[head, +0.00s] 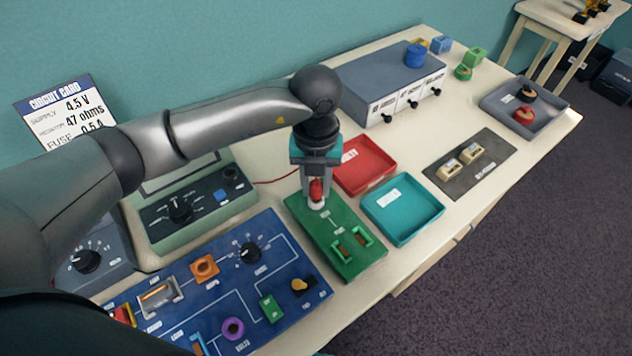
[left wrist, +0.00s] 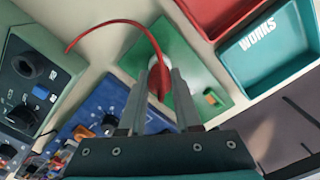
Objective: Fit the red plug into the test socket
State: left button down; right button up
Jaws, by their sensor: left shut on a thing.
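My left gripper (head: 316,184) points down over the green test board (head: 357,262) and is shut on the red plug (head: 316,191). The plug is upright between the fingers, and its red cable runs off to the left. In the left wrist view the plug (left wrist: 160,78) also shows between the two fingers. Its lower end is at a white round socket (head: 317,204) near the far end of the board. The fingers and plug hide much of the socket, so I cannot tell how deep the plug sits. My right gripper is not in view.
A red tray (head: 378,178) and a teal tray (head: 425,232) lie right of the board. A blue circuit panel (head: 222,312) and a green meter (head: 200,220) stand to the left. A grey box (head: 375,72) stands behind. A dark mat (head: 490,178) lies further right.

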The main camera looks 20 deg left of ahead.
pick_arm(q)
jog(key=shift+f+b, duration=0.5)
jog(key=shift+f, duration=0.2)
dwell(0.4)
jog(key=shift+c, duration=0.2)
grip_release()
jog(key=shift+r, duration=0.1)
dwell(0.4)
jog(key=shift+r+p, duration=3.2)
jog(key=shift+r, duration=0.8)
jog(key=shift+f, duration=0.1)
